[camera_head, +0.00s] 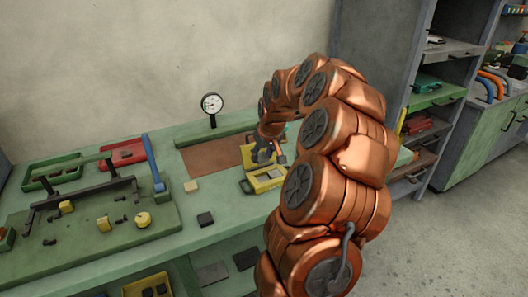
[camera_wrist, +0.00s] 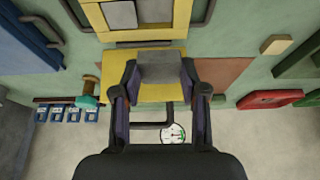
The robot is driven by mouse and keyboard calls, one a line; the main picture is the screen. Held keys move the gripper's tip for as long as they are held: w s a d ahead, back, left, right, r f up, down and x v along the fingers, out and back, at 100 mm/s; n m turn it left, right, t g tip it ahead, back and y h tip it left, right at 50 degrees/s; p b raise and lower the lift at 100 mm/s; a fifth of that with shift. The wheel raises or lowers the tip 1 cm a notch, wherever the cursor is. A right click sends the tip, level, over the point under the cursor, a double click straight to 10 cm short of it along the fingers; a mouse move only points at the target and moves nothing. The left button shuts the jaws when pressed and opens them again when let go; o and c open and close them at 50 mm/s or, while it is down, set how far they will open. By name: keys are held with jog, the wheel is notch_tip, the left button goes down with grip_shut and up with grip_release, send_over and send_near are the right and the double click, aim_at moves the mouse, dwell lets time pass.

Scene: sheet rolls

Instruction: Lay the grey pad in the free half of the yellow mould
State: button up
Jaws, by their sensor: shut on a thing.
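My gripper (camera_wrist: 160,72) is shut on a grey pad (camera_wrist: 160,67), held between its two fingertips in the wrist view. The yellow mould (camera_wrist: 94,17) is at the top of that view, apart from the held pad. Its left half there holds a light grey piece (camera_wrist: 120,14); its other half shows a darker grey surface and looks free. A yellow stand (camera_wrist: 148,91) lies behind the pad and fingers. In the head view my gripper (camera_head: 264,154) is over the yellow stand (camera_head: 247,158), behind the mould (camera_head: 264,187); the pad is hard to make out there.
A dial gauge (camera_head: 213,104) stands behind a brown mat (camera_head: 214,156). A dark block (camera_head: 205,219) and a cream block (camera_head: 191,186) lie left of the mould. A green fixture board (camera_head: 95,228), a red tray (camera_head: 122,152) and a green tray (camera_head: 55,172) fill the left bench.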

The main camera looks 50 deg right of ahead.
jog(key=shift+s+d+f, duration=0.1)
jog(key=shift+s+d, duration=0.1)
jog(key=shift+d, duration=0.05)
jog(key=shift+f+b, duration=0.4)
jog(key=shift+f, duration=2.2)
jog(key=shift+f+b, duration=0.65)
jog(key=shift+f, duration=0.25)
jog(key=shift+a+b, duration=0.1)
jog(key=shift+b, duration=0.25)
jog(key=o, duration=1.1)
jog(key=shift+c, duration=0.2)
jog(key=shift+s, duration=0.1)
jog(key=v, duration=1.2)
